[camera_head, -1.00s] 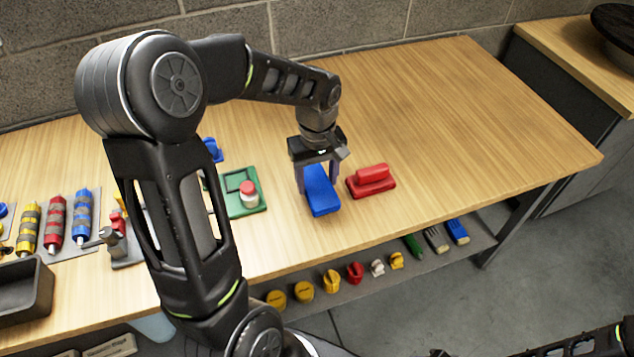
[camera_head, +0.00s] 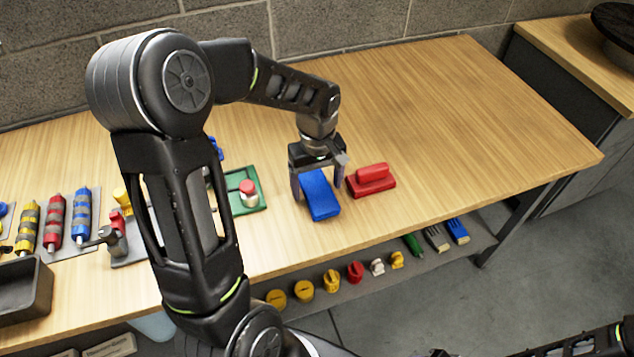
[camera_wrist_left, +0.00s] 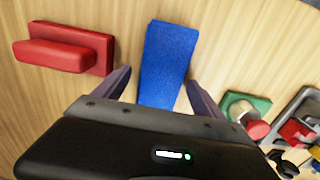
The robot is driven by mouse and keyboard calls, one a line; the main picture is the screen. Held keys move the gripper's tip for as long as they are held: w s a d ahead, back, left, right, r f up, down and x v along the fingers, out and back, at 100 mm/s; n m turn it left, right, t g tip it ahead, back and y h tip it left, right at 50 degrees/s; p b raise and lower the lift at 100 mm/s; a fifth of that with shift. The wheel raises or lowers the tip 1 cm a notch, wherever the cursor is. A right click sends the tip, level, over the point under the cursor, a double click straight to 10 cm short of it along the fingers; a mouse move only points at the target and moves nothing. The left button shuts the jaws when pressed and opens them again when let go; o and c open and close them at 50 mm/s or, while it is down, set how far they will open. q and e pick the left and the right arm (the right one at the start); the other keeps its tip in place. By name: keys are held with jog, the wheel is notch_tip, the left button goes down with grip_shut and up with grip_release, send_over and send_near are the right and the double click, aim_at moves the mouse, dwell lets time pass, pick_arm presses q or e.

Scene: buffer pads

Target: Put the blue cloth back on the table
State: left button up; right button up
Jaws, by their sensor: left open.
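The blue cloth (camera_head: 320,196) lies on the wooden table, just left of a red pad with a handle (camera_head: 371,180). My left gripper (camera_head: 321,188) is above the cloth's far part, with its fingers apart on either side of it. In the left wrist view the blue cloth (camera_wrist_left: 168,60) lies between the two open fingers (camera_wrist_left: 160,88), with a gap on each side. Its near end is hidden behind the gripper body. My right gripper cannot be made out; only a dark arm part shows at the lower right.
A green tray (camera_head: 259,205) with a red-topped piece stands left of the cloth. Rollers (camera_head: 55,222) and a black bin (camera_head: 22,290) are farther left. The table's right side is clear. A shelf below the front edge holds several small items.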

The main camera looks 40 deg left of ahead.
aim_at(317, 186)
pick_arm(q)
notch_tip(317, 186, up, 12)
jog(key=shift+r, duration=0.15)
dwell(0.4)
dwell(0.8)
